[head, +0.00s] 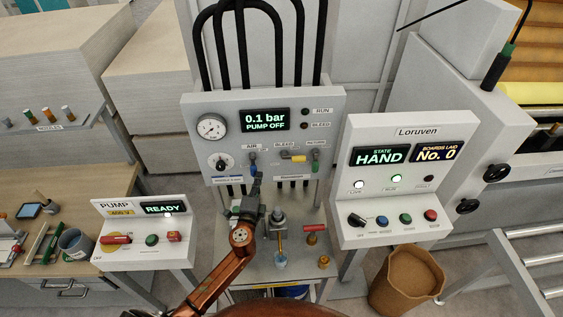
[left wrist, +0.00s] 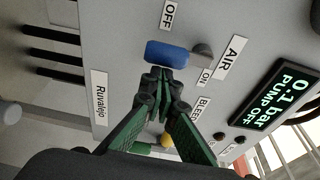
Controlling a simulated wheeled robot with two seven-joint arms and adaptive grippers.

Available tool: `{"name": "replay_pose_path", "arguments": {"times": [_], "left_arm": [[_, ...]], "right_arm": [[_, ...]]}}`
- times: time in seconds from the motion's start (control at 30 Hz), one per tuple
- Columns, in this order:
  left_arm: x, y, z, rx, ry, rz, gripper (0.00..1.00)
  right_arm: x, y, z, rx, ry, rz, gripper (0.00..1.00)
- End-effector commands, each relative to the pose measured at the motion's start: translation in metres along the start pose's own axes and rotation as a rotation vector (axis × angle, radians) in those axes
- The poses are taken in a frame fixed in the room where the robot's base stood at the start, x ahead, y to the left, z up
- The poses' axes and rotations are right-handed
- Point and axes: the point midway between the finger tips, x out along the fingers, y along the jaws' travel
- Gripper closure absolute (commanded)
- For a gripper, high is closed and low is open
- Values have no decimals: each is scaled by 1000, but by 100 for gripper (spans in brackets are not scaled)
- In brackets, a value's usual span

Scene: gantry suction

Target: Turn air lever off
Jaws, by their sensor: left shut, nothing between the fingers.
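The air lever (left wrist: 167,52) has a blue handle on a grey pivot below the AIR label on the panel. In the left wrist view the handle extends left from the pivot, between the OFF label (left wrist: 170,15) above and the ON label (left wrist: 205,75) below right. In the head view the blue handle (head: 253,168) hangs down from its pivot. My left gripper (left wrist: 160,76) is shut and empty, its fingertips right beside the handle; I cannot tell whether they touch. In the head view my left gripper (head: 257,182) partly covers the panel's lower edge. My right gripper is not in view.
The panel display (head: 265,120) reads 0.1 bar, PUMP OFF. Yellow and green bleed and return levers (head: 298,158) sit right of the air lever. The pump box (head: 147,232) stands left, showing READY. The Loruven console (head: 395,170) stands right. Small fittings stand on the shelf below.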

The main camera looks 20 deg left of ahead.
Motion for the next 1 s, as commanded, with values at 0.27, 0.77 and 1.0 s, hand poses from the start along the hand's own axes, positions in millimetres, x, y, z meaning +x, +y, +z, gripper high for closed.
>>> {"name": "replay_pose_path", "arguments": {"times": [0.27, 0.77, 1.0], "left_arm": [[-3, 1, 11, 24, -15, 6, 100], [-5, 1, -2, 19, -10, 6, 100], [-29, 4, -32, 20, -10, 8, 100]], "right_arm": [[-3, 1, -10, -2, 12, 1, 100], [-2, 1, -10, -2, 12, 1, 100], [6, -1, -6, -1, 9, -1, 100]]}}
